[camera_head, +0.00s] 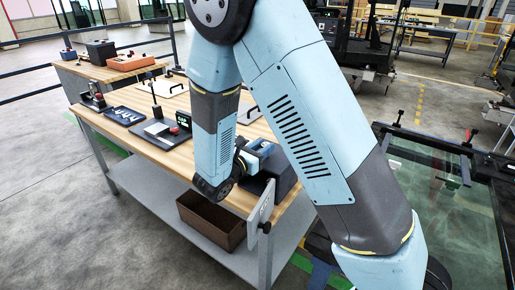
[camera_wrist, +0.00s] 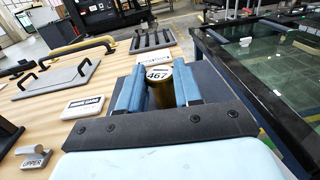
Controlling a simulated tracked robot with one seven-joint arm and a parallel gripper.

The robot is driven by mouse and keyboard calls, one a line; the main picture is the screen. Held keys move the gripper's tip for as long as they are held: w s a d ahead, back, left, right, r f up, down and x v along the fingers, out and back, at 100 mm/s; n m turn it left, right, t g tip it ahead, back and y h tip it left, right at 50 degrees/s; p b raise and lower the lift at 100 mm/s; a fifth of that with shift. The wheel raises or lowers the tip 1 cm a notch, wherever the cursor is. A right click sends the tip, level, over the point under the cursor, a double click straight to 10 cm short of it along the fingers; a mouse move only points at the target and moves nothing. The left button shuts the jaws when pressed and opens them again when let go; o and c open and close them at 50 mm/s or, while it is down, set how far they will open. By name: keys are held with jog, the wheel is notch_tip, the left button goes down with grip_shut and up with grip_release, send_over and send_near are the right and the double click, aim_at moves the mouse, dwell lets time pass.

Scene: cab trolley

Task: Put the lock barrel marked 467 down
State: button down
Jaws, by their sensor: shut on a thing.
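The lock barrel marked 467 (camera_wrist: 158,76) is a brass cylinder with a white label on its end. It sits between the two blue fingers of my gripper (camera_wrist: 159,85) in the wrist view, and the gripper is shut on it. In the head view my gripper (camera_head: 262,150) is at the right end of the wooden bench, next to a dark block; my arm hides the barrel there. Whether the barrel touches any surface below cannot be told.
In the wrist view a white label plate (camera_wrist: 85,107), a grey handled board (camera_wrist: 55,77) and a slotted rack (camera_wrist: 153,40) lie nearby. A brown bin (camera_head: 210,222) stands on the lower shelf. A glass-topped table is at right.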

jog(key=c, duration=0.8)
grip_release()
